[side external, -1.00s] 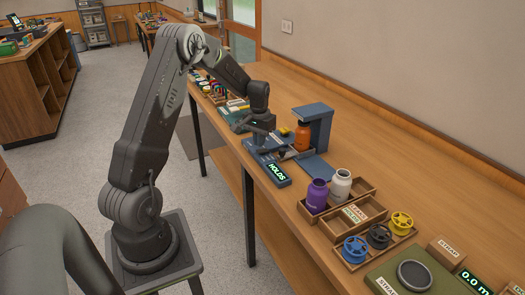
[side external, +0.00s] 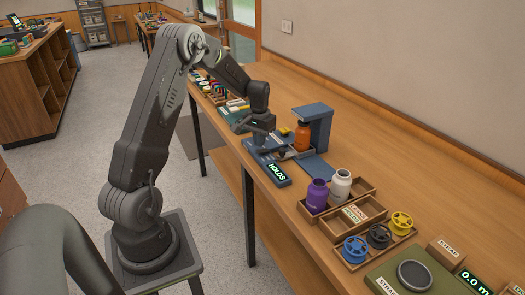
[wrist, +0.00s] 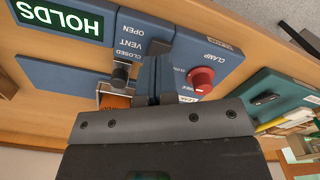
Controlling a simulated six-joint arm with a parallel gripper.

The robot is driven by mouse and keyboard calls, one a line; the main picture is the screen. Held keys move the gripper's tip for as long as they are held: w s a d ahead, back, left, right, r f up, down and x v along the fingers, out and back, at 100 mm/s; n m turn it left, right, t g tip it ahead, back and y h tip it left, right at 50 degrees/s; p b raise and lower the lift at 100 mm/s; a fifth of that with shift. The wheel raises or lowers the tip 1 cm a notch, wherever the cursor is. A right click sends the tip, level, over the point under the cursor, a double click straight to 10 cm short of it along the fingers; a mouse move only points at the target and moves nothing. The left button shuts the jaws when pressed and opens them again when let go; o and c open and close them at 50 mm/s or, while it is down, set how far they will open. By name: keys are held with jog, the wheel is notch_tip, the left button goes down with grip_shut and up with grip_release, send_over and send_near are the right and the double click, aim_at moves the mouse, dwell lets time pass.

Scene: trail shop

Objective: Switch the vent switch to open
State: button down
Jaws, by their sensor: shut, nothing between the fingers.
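The vent switch (wrist: 121,73) is a small dark lever on the blue test rig, in the wrist view. Its panel reads OPEN, VENT and CLOSED, upside down, and the lever shows near the CLOSED end. My gripper (wrist: 160,92) is shut and empty, over the rig just right of the lever in the wrist view; I cannot tell whether it touches anything. In the side view my gripper (side external: 262,142) hangs over the rig (side external: 282,182), hiding the switch.
An orange bottle (side external: 302,137) stands in the rig under its blue post (side external: 321,130). The display (wrist: 60,18) reads HOLDS. A red clamp knob (wrist: 201,79) is right of the switch in the wrist view. Purple (side external: 317,195) and white (side external: 340,186) bottles stand in a wooden tray nearby.

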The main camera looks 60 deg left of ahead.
aim_at(260, 151)
jog(key=shift+f, duration=1.3)
dwell(0.5)
jog(key=shift+r, duration=3.55)
